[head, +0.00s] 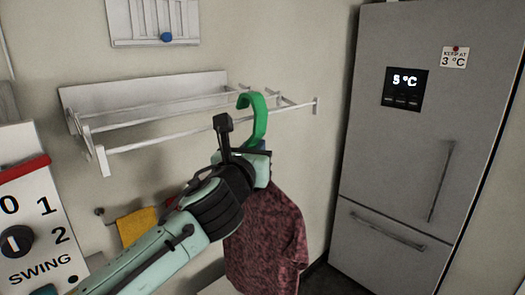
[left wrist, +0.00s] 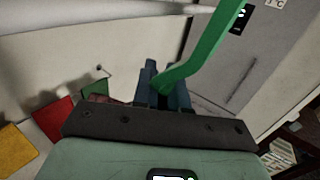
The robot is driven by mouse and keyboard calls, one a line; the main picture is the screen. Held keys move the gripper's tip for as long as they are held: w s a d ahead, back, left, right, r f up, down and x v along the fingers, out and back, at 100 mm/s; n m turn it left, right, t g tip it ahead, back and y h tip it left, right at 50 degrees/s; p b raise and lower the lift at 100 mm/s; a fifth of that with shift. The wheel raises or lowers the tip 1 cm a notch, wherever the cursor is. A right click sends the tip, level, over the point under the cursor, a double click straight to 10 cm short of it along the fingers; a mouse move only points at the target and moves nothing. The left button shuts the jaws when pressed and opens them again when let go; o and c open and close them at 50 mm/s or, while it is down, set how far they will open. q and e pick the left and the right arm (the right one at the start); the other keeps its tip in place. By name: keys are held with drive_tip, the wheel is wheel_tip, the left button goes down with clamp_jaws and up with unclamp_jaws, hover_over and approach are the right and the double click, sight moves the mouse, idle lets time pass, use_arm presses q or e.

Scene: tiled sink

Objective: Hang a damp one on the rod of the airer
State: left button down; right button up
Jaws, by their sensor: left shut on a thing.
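My left gripper (head: 258,152) is shut on a green hanger (head: 260,112), which also crosses the left wrist view (left wrist: 207,52). A dark red, speckled garment (head: 264,240) hangs below the gripper. The white airer (head: 150,92) is on the wall, with several rods. The hanger's hook stands up from the gripper and overlaps the front rod (head: 178,134) towards its right end in the head view. I cannot tell whether the hook touches the rod or is in front of it. My left gripper is just below the rod in the picture. My right gripper is not in view.
A grey fridge (head: 395,170) stands to the right. A dial panel (head: 32,215) marked SWING is at the left. A yellow cloth (head: 138,226) is low on the wall. Red (left wrist: 55,119) and green (left wrist: 94,88) cloths show in the left wrist view. The front rod looks bare.

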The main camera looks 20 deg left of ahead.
use_arm(q)
drive_tip(key=shift+w+a+r, duration=0.1)
drive_tip(key=shift+w+a, duration=0.05)
drive_tip(key=shift+a, duration=0.25)
wheel_tip(320, 180, down, 3)
drive_tip(key=shift+f+b, duration=0.1)
drive_tip(key=shift+b, duration=1.05)
drive_tip(key=c, duration=1.1)
unclamp_jaws()
drive_tip(key=shift+d, duration=0.1)
